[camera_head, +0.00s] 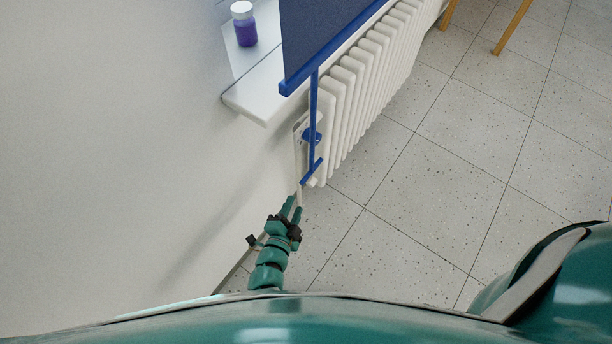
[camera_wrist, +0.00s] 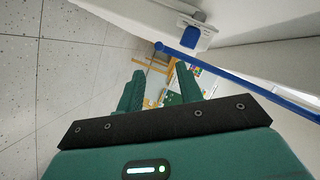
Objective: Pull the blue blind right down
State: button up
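The blue blind (camera_head: 318,28) hangs over the window in the head view, its lower bar (camera_head: 335,48) just above the sill's level. A thin blue pull rod (camera_head: 313,115) hangs from the bar and ends in a short crosswise handle (camera_head: 311,172). In the wrist view the blue rod (camera_wrist: 245,83) slants across the upper right, its end near the fingertips in the picture. My gripper (camera_head: 292,208) is just below the handle in the head view. Its two fingers stand apart in the wrist view (camera_wrist: 160,76), with nothing between them. Their distance in depth from the handle is unclear.
A jar of purple paint (camera_head: 244,25) stands on the white sill (camera_head: 262,88). Speckled floor tiles (camera_head: 430,190) are clear to the right. Wooden legs (camera_head: 512,28) show at top right.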

aim_at(307, 176)
jog(key=b+x, duration=0.5)
jog(key=x, duration=0.8)
jog(key=shift+w+d+f, duration=0.1)
jog(key=shift+w+f, duration=0.1)
grip_shut()
